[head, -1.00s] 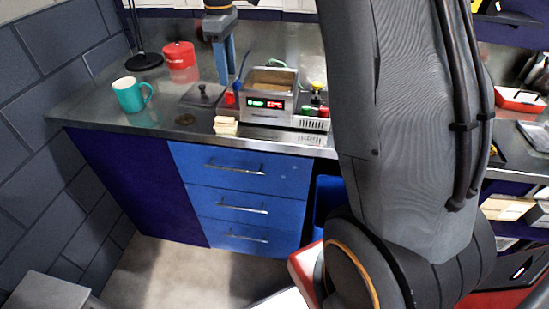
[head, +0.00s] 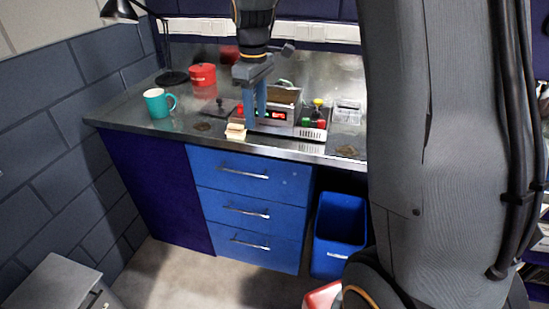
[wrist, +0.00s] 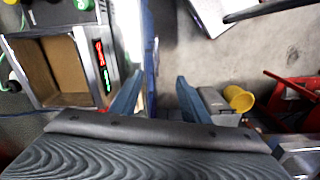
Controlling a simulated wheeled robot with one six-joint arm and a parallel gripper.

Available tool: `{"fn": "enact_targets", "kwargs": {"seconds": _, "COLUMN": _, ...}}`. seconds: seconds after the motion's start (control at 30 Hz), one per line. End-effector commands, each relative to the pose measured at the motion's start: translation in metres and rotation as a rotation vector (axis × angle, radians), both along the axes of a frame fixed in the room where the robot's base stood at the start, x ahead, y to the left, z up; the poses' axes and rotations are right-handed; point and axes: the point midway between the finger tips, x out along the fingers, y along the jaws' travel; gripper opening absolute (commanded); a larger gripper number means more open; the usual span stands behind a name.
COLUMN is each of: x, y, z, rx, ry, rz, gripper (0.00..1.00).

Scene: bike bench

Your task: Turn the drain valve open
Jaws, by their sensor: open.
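The heated bath (head: 293,128) is a steel box with a red and green lit display, standing on the bench. In the wrist view its open tank (wrist: 54,68) is at the left. A small red part (head: 240,110) shows at the bath's left side; I cannot tell if it is the drain valve. No valve handle can be made out clearly, and my fingers hide part of the bath's front left. My gripper (head: 256,120) is open, fingers down, in front of the bath's left part. In the wrist view (wrist: 160,76) nothing is between its fingers.
A teal mug (head: 157,103), a red pot (head: 202,75) and a lamp (head: 172,77) stand to the left. Small sponge-like blocks (head: 236,131) lie at the front edge. A clear container (head: 347,112) stands right of the bath. A blue bin (head: 339,238) is below.

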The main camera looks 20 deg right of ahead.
Motion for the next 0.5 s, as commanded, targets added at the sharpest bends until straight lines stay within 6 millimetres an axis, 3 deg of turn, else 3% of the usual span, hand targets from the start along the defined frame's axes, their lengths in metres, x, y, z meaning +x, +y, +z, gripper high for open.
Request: {"fn": "enact_targets", "kwargs": {"seconds": 0.5, "x": -0.082, "y": 0.003, "z": -0.032, "rx": 0.014, "ry": -0.038, "rz": -0.307, "gripper": 0.42}}
